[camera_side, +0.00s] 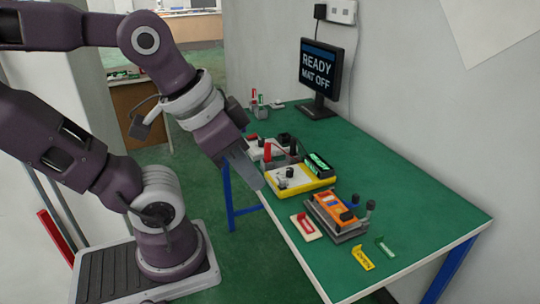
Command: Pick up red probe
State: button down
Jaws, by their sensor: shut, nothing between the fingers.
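A small upright red-and-white piece (253,96) stands beside a green one (261,100) in a grey holder (261,113) at the table's far left end. It looks like the red probe, but it is too small to be sure. Another red upright block (267,152) stands on the grey-white fixture, just right of my gripper. My gripper (260,186) is shut and empty, pointing down at the table's left edge, beside the yellow fixture. It is well nearer the camera than the holder and apart from it.
A yellow-and-white fixture (285,187) with a lit green display and an orange lever fixture (335,210) stand along the left edge. A white plate with a red piece (305,226) and yellow and green tags lie near. A monitor (320,75) stands behind. The table's right side is clear.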

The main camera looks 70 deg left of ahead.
dwell(0.3)
jog(key=c, duration=1.2)
grip_release()
jog(key=w+a+r+n+g, duration=0.1)
jog(key=w+a+r+n, duration=0.2)
jog(key=w, duration=0.4)
jog(key=w+a+r+n+g, duration=0.1)
jog(key=w+a+n, duration=0.2)
jog(key=w+a, duration=0.3)
jog(key=n+g, duration=0.4)
jog(key=n, duration=0.8)
send_over(268, 143)
notch_tip(268, 143, down, 18)
jog(key=shift+w+d+f, duration=0.25)
jog(key=shift+d, duration=0.1)
jog(key=f, duration=0.5)
jog(key=a+f, duration=0.1)
jog(key=f, duration=0.2)
jog(key=shift+s, duration=0.25)
jog(key=shift+c, duration=0.3)
